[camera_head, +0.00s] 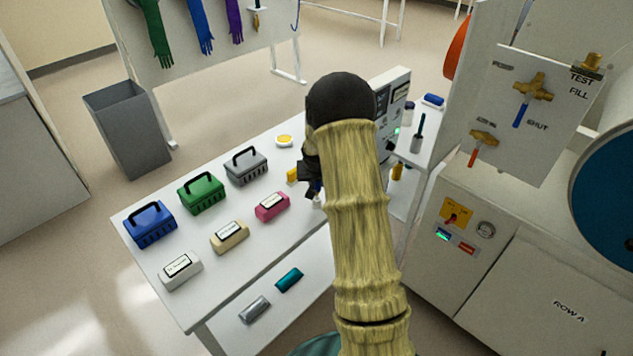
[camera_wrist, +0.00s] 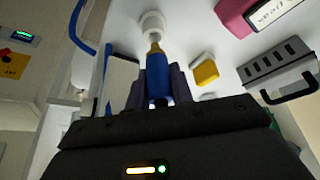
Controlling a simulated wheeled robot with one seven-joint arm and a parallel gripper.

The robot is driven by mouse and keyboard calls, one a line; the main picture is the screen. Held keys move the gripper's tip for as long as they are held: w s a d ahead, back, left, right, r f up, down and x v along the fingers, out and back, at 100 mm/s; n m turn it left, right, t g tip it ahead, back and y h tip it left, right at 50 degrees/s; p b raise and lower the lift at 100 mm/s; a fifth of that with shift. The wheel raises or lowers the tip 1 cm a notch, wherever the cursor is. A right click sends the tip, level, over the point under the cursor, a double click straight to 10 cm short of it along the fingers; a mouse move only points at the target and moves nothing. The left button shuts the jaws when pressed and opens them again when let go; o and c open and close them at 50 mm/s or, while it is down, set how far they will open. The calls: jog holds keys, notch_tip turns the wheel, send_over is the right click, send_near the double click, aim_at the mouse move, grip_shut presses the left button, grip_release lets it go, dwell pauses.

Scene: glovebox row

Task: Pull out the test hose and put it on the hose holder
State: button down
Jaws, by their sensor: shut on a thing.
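My gripper (camera_wrist: 157,88) is shut on the blue grip of a hose end, the test hose by its look (camera_wrist: 157,75), in the wrist view. Its brass tip points at a round white fitting (camera_wrist: 152,22). The tip meets or overlaps the fitting in the picture; I cannot tell if it sits inside. A blue hose (camera_wrist: 82,30) runs down the left of the wrist view. In the head view my arm hides most of the gripper (camera_head: 314,188), which is over the table's right part. I cannot clearly identify the hose holder.
The white table (camera_head: 150,252) bears blue (camera_head: 150,224), green (camera_head: 201,193) and grey (camera_head: 246,166) handled cases, with labelled packs in front. A valve panel (camera_head: 545,110) marked TEST and FILL stands right, above a cabinet (camera_head: 500,270).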

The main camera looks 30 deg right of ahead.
aim_at(317, 189)
jog(key=shift+a+f+b, duration=0.1)
jog(key=shift+f+b, duration=0.5)
jog(key=shift+f, duration=0.2)
dwell(0.5)
jog(key=shift+f, duration=0.1)
jog(key=shift+d+f+b, duration=0.2)
jog(key=shift+f+b, duration=0.1)
jog(key=shift+s, duration=0.1)
jog(key=shift+a+f+b, duration=0.15)
jog(key=shift+f+b, duration=0.2)
jog(key=shift+f, duration=0.05)
jog(key=c, duration=1.1)
grip_release()
jog(key=shift+c, duration=0.2)
